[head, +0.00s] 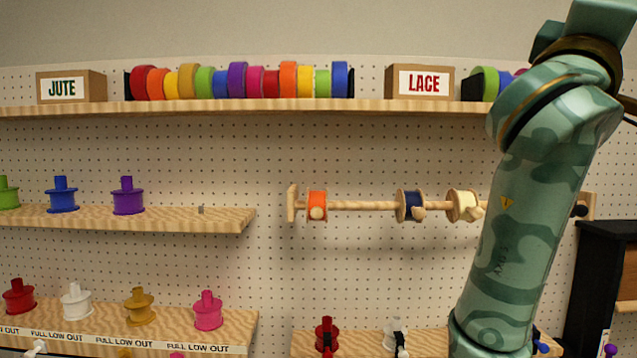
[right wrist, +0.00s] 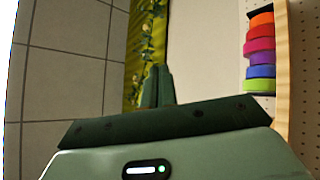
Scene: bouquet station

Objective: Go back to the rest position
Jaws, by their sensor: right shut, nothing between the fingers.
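My right arm rises along the right side of the head view, from the bottom edge to the top right corner. Its gripper is outside that view. In the right wrist view my right gripper (right wrist: 157,86) is shut, its two dark green fingers together with nothing between them. My left arm and gripper are not in view.
A pegboard wall holds an upper shelf (head: 250,106) with ribbon rolls, a JUTE box (head: 71,87) and a LACE box (head: 419,82). Spools hang on a wooden rod (head: 365,206) partly behind my arm. Lower left shelves (head: 180,217) carry coloured spools. A black cabinet (head: 602,275) stands right.

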